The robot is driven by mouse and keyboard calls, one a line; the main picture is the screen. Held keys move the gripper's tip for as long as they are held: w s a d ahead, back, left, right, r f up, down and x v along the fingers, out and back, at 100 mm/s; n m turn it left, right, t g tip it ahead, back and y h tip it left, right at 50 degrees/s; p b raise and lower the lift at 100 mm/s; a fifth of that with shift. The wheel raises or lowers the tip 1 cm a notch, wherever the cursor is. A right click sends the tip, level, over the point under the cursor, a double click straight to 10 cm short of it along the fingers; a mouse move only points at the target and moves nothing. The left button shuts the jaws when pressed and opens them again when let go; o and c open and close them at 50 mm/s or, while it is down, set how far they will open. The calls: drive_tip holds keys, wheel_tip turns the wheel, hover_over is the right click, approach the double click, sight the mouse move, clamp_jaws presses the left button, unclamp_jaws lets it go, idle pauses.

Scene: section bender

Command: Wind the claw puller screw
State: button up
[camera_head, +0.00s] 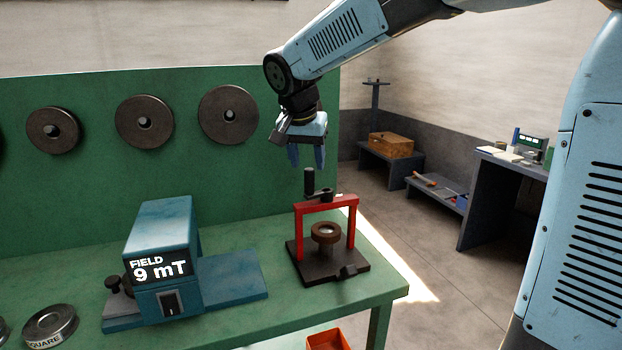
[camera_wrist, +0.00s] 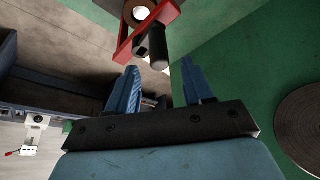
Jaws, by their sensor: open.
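The claw puller has a red frame (camera_head: 326,203) on a dark base plate (camera_head: 328,268), on the green bench near its right end. A brown ring-shaped part (camera_head: 326,233) sits inside the frame. On top is the screw's crank with an upright black handle (camera_head: 309,182). My gripper (camera_head: 306,158) is open and empty, just above the crank handle and apart from it. In the wrist view my gripper's fingers (camera_wrist: 158,92) are spread, and the black handle (camera_wrist: 155,48) shows beyond them, between their tips. The red frame shows behind it in the wrist view (camera_wrist: 133,42).
A blue field meter (camera_head: 160,250) reading 9 mT stands left of the puller on the bench (camera_head: 230,320). Several dark discs (camera_head: 229,115) hang on the green back panel. A round part marked SQUARE (camera_head: 50,326) lies at front left. Floor shows beyond the bench's right edge.

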sight(310, 169)
drive_tip(key=shift+x, duration=3.2)
clamp_jaws()
drive_tip(key=shift+s, duration=0.1)
drive_tip(key=n+y, duration=0.1)
drive_tip(key=n, duration=0.2)
drive_tip(key=s+d+n+y, duration=0.1)
drive_tip(key=n, duration=0.1)
drive_tip(key=s+d+n+y, duration=0.1)
drive_tip(key=n, duration=0.2)
drive_tip(key=shift+s+d+n, duration=0.15)
drive_tip(key=shift+s+n, duration=0.05)
drive_tip(key=shift+n, duration=0.1)
drive_tip(key=shift+s+d+n+g+y, duration=0.1)
drive_tip(key=shift+d+n+g+y, duration=0.35)
drive_tip(key=shift+n, duration=0.9)
drive_tip(key=shift+s+d+n+g+y, duration=0.1)
drive_tip(key=shift+d+n+g+y, duration=0.4)
drive_tip(key=shift+n, duration=0.8)
drive_tip(key=shift+d+n+g+y, duration=0.3)
drive_tip(key=shift+d+n, duration=0.25)
drive_tip(key=shift+n, duration=0.8)
